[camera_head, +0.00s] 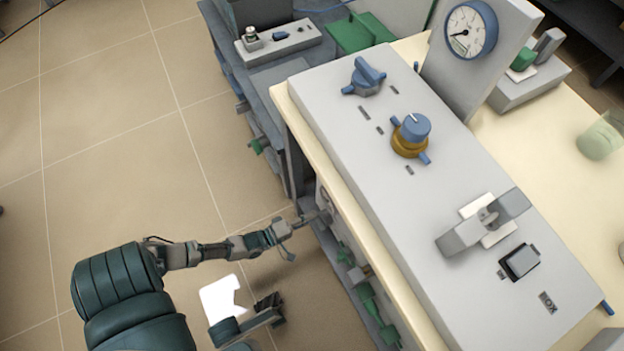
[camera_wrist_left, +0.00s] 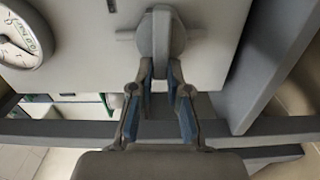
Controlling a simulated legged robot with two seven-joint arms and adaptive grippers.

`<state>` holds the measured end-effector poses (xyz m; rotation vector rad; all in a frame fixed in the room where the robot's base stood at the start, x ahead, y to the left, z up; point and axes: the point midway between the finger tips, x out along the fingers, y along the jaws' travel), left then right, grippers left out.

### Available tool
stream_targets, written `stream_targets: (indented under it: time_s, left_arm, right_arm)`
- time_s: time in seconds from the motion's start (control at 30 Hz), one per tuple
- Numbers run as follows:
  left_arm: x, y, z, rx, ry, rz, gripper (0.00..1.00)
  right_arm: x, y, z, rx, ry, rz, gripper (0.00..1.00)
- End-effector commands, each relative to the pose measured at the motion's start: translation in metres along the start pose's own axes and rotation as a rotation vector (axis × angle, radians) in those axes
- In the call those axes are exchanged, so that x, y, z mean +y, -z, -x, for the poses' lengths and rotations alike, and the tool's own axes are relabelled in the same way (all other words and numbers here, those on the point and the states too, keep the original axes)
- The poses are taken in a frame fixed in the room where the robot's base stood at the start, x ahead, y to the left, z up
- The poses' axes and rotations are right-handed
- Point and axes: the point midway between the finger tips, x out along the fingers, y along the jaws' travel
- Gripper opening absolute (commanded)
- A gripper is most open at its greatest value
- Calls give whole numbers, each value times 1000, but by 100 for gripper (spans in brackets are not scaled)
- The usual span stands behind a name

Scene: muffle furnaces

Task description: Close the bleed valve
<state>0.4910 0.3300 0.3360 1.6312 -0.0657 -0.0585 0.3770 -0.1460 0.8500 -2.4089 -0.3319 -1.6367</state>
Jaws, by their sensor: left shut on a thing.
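A grey round valve knob with a crossbar handle (camera_wrist_left: 158,32) is on the panel in the left wrist view. I cannot tell from a label whether it is the bleed valve. My left gripper (camera_wrist_left: 160,88) is shut on the knob's handle, with its two fingers on either side of it. In the head view my left gripper (camera_head: 312,218) reaches the front side of the bench unit, and the gripped part is mostly hidden there. My right gripper is not clearly in view.
The grey control box (camera_head: 385,150) carries a blue knob (camera_head: 364,78), a blue-and-brass regulator (camera_head: 411,135) and a grey lever (camera_head: 487,222). A round gauge (camera_head: 470,30) stands behind. The tiled floor (camera_head: 100,120) at left is clear.

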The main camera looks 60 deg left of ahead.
Motion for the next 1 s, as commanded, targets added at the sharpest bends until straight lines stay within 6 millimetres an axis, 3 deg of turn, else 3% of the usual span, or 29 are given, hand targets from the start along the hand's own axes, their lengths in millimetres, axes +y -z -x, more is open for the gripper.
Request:
stream_targets:
  time_s: [0.03, 0.7, 0.73, 0.83, 1.0]
  left_arm:
    - [-8, 0, 4, -2, 18, 15, 0]
    - [-9, 0, 4, 0, 18, 77, 0]
    - [-9, 0, 4, 0, 18, 77, 18]
    - [-8, 0, 4, 0, 17, 77, 41]
    - [-5, 0, 2, 0, 9, 77, 41]
  right_arm:
    - [0, -2, 1, 0, -1, 0, 40]
    - [-1, -4, 0, 8, 9, -2, 40]
    - [-1, -4, 0, 7, 10, -2, 40]
    - [-2, -4, 0, 7, 14, -2, 40]
    - [-2, -4, 0, 6, 16, -1, 40]
